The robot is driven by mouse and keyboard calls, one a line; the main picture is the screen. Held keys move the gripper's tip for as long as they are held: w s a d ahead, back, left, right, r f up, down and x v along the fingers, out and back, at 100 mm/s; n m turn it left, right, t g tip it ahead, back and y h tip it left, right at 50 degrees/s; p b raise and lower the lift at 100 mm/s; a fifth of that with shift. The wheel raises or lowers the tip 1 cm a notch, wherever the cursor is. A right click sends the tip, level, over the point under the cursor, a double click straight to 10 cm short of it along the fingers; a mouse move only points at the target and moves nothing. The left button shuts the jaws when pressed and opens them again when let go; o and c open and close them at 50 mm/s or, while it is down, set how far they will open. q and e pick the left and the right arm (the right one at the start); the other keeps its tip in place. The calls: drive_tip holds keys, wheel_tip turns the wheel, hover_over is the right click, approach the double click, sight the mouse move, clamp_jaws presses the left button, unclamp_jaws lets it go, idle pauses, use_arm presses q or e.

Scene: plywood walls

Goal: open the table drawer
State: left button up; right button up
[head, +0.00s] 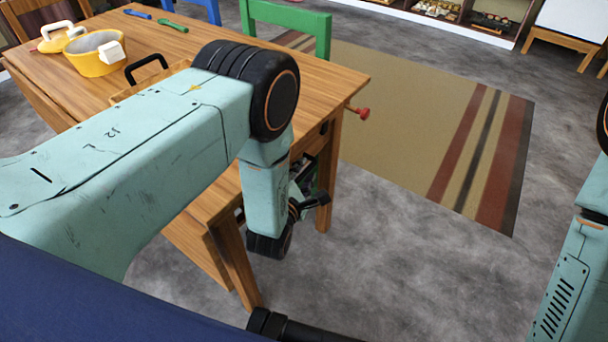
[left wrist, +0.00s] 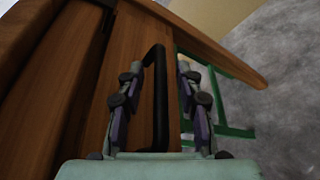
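The wooden table (head: 330,78) stands at the left of the head view. In the left wrist view a black bar handle (left wrist: 160,100) is fixed to a brown wooden front (left wrist: 122,70), which looks like the drawer front. My left gripper (left wrist: 158,74) has its two fingers apart, one on each side of the handle, with visible gaps. I cannot tell whether either finger touches it. In the head view my left gripper (head: 302,198) is small and partly hidden by my wrist at the table's near side; the drawer front is mostly hidden there. My right gripper is out of view.
A yellow pot (head: 92,55), its lid and a black-handled wooden tray (head: 128,92) sit on the table. A red knob (head: 362,112) sticks out from its right side. A green chair (head: 290,22) stands behind. Grey floor and a striped rug (head: 420,120) are clear to the right.

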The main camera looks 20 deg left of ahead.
use_arm(q)
drive_tip(key=shift+w+f, duration=0.1)
drive_tip(key=shift+w, duration=0.15)
drive_tip(key=shift+c, duration=0.2)
drive_tip(key=shift+s, duration=0.15)
drive_tip(key=c, duration=0.3)
clamp_jaws()
